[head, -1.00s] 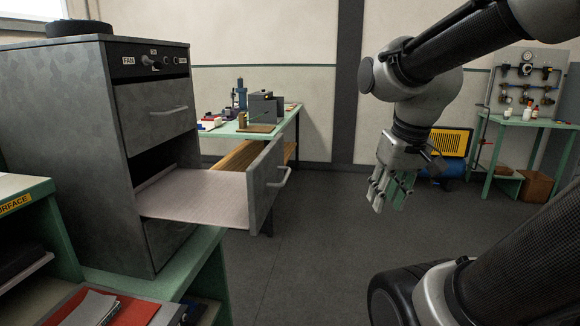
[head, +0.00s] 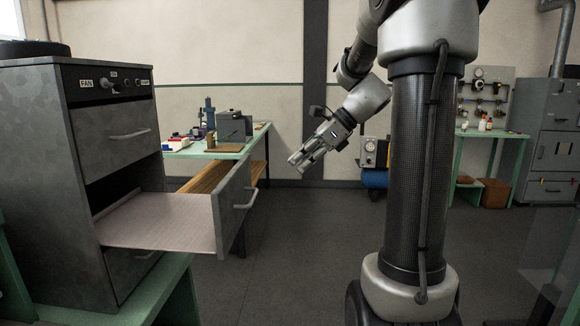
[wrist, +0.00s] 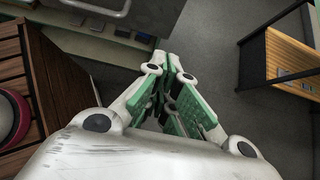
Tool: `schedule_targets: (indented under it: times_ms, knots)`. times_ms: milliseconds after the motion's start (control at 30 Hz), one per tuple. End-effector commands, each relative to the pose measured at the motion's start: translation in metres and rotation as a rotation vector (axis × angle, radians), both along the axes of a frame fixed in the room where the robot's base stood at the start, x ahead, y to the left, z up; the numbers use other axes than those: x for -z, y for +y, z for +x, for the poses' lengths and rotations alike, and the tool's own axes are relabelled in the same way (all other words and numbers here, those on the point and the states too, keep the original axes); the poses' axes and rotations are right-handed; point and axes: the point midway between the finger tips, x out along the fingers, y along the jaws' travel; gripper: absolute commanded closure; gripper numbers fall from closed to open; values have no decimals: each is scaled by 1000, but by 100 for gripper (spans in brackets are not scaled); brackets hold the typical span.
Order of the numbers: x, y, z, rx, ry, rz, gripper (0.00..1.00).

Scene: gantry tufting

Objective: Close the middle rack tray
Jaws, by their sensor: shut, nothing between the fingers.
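The middle rack tray (head: 160,222) is pulled far out of the grey cabinet (head: 38,180) at the left of the head view. Its flat, pale bed is empty, and its grey front panel (head: 230,212) has a bar handle (head: 246,198) facing right. The drawer above (head: 112,138) is shut. The one below is partly hidden by the tray. My gripper (head: 300,163) is in the air to the right of the tray front, clear of it, pointing left and slightly down. Its fingers (wrist: 168,68) are together and empty in the wrist view.
A green workbench (head: 215,150) with tools stands behind the tray. The cabinet rests on a green stand (head: 150,300). A bench with bottles (head: 482,140) and another grey cabinet (head: 550,150) stand at the far right. The grey floor (head: 285,240) right of the tray is clear.

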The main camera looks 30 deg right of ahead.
Motion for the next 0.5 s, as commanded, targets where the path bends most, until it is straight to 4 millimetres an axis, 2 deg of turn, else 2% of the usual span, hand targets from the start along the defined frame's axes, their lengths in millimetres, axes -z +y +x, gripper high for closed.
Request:
schedule_targets:
  times_ms: [367,500]
  knots:
    - [57,48,29,-6,2,-1,100]
    - [58,67,41,-6,-1,-3,100]
